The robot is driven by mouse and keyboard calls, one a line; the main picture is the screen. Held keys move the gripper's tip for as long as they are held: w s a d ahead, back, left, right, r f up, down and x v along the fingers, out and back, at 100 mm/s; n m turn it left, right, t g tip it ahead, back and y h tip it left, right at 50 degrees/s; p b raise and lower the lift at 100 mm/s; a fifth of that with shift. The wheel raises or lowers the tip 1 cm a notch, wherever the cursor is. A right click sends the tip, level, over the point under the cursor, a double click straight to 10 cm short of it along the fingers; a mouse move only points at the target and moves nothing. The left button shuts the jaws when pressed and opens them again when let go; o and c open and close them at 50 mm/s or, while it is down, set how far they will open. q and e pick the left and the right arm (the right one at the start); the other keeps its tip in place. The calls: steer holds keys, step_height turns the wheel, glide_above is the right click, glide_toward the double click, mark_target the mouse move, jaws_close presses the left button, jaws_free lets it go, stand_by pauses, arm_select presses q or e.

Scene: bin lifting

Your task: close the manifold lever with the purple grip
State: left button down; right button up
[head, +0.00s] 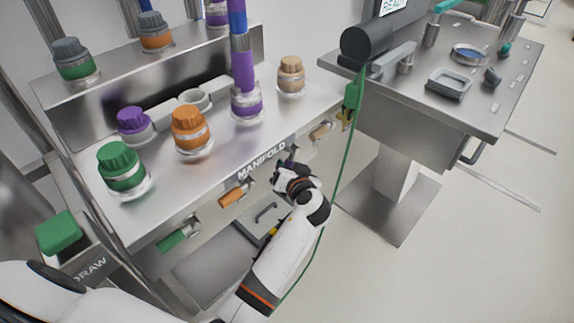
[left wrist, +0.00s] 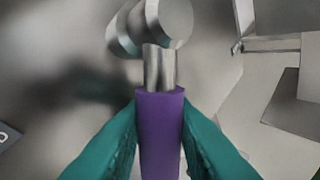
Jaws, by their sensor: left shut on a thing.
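The purple grip (left wrist: 160,135) fills the lower middle of the left wrist view. Its metal stem (left wrist: 159,68) runs up to a round metal valve body (left wrist: 160,22). My left gripper (left wrist: 159,112) has its teal fingers on both sides of the grip and is shut on it. In the head view, my left gripper (head: 286,172) is at the front of the manifold, just below the MANIFOLD label, and mostly hides the purple lever. My right gripper is not in view.
An orange-grip lever (head: 233,196) and a green-grip lever (head: 172,240) are to the left along the manifold front; a tan-grip lever (head: 321,131) is to the right. A green hose (head: 340,190) hangs right of my arm. Capped jars stand on the steel bench (head: 235,152).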

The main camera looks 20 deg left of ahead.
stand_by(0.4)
arm_select(q)
steer(key=c, duration=1.3)
jaws_free()
steer(key=shift+o, duration=0.2)
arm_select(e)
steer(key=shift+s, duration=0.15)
